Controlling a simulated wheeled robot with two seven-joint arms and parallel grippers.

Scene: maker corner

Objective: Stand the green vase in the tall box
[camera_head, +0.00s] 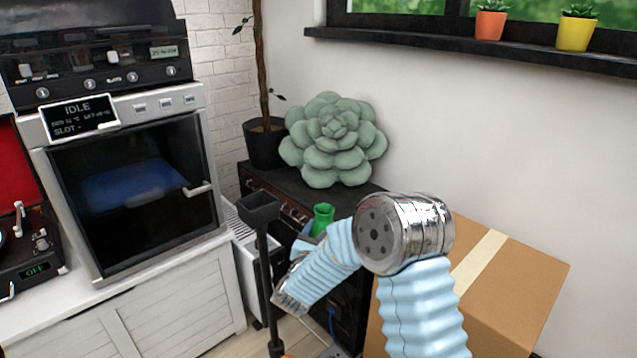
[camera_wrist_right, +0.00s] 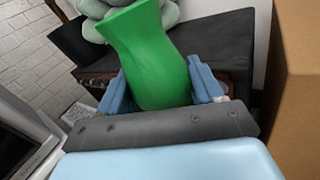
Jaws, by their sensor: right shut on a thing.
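The green vase (camera_wrist_right: 153,55) fills the middle of the right wrist view, between the blue fingers of my right gripper (camera_wrist_right: 160,90). The gripper is shut on it. In the head view only the vase's top (camera_head: 322,217) shows above my right gripper (camera_head: 312,240); my arm hides the rest. The vase is in front of the dark cabinet. A large brown cardboard box (camera_head: 510,285) with a tape strip stands right of my arm; it also shows at the right of the wrist view (camera_wrist_right: 300,90). My left gripper is not in view.
A dark cabinet (camera_head: 285,185) carries a big green succulent (camera_head: 333,140) and a potted plant (camera_head: 265,145). An oven-like machine (camera_head: 130,190) stands on a white counter (camera_head: 170,315) at left. A black post (camera_head: 262,265) rises beside my right gripper.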

